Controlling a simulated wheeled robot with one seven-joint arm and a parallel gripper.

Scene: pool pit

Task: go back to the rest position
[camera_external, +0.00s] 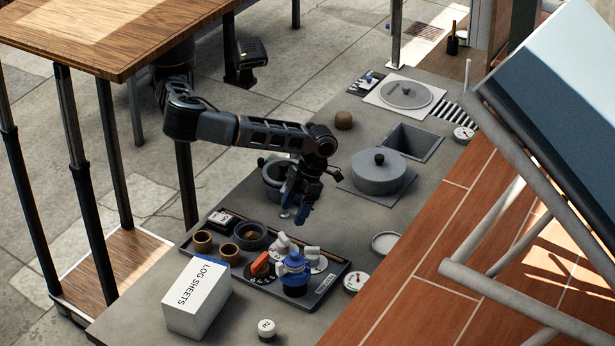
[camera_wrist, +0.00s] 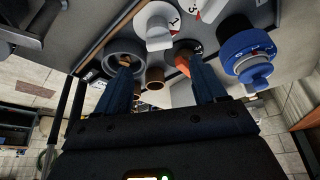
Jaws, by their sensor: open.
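My gripper (camera_external: 295,213) hangs from the bent arm above the grey bench, fingers pointing down, close to the far edge of the dark tray (camera_external: 334,284). In the wrist view its two blue fingers (camera_wrist: 165,85) stand well apart with nothing between them touching either one. The gripper is open and empty. A blue-capped valve (camera_external: 294,271), an orange piece (camera_external: 261,265) and white knobs (camera_external: 314,257) sit on the tray below; the blue valve also shows at the right of the wrist view (camera_wrist: 248,55).
A dark pot (camera_external: 275,182) stands right behind my gripper. A lidded grey pot (camera_external: 378,174) is to the right. A LOG SHEETS box (camera_external: 197,303) stands at the front left. Brown cups (camera_external: 203,242) and a dark bowl (camera_external: 251,236) are on the tray. A wooden table (camera_external: 110,30) overhangs the upper left.

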